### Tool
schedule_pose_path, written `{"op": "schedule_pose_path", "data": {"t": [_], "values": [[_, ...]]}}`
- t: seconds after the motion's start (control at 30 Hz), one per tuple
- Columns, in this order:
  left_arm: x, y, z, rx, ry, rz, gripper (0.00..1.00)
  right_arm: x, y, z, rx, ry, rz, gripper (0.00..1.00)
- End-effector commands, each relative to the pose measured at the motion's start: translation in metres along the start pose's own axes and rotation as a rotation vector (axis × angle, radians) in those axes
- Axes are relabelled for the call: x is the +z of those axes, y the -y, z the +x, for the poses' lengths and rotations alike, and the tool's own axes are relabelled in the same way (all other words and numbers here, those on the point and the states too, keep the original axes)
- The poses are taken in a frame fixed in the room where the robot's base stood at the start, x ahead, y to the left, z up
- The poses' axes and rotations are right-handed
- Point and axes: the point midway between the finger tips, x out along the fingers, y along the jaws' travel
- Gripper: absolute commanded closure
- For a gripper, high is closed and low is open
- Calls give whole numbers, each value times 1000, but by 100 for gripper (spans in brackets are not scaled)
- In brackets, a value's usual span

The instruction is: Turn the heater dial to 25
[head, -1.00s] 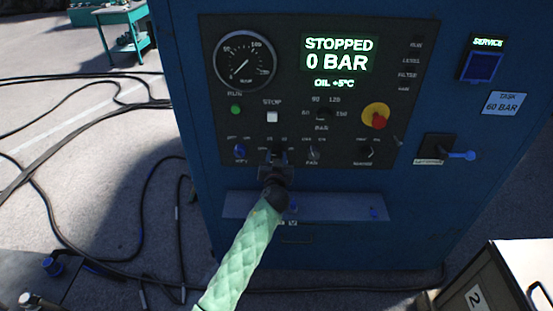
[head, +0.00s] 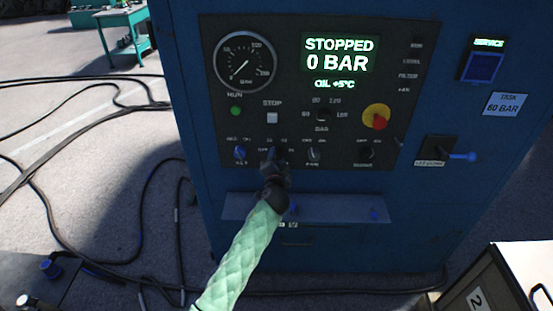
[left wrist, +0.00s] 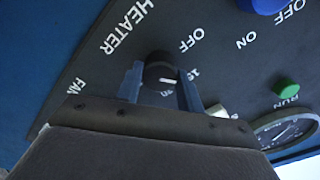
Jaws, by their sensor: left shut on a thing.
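The heater dial (left wrist: 160,70) is a dark round knob with a white mark, on the panel beside the printed word HEATER in the left wrist view. My left gripper (left wrist: 160,88) is shut on this knob, one finger on each side. The white mark lies toward the right side of the knob, near a label that seems to read 15; a finger hides part of the scale. In the head view my left gripper (head: 273,160) is at the lower panel row and covers most of the dial. My right gripper is not in view.
The dark control panel (head: 225,130) is on a blue cabinet (head: 185,60). A blue knob (head: 240,152) and the fan knob (head: 314,154) flank the gripper closely. A ledge (head: 345,207) juts out below. The display (head: 339,55) reads STOPPED, 0 BAR, OIL +5°C.

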Motion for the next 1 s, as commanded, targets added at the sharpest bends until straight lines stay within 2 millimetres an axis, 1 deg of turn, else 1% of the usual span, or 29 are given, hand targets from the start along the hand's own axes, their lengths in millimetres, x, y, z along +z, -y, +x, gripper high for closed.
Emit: {"op": "schedule_pose_path", "data": {"t": [0.27,0.73,0.77,0.8,0.83,0.87,1.0], "values": [[0,0,0,0,-1,76,86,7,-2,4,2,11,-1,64],[0,-1,0,1,-1,87,86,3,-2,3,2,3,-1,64],[0,-1,0,1,-1,87,59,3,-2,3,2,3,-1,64],[0,-1,0,0,-1,87,51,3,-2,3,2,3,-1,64],[0,-1,0,0,-1,87,45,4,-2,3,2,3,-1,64],[0,0,0,0,-1,87,41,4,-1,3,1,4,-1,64],[0,0,0,0,-1,87,41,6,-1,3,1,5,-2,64]]}}
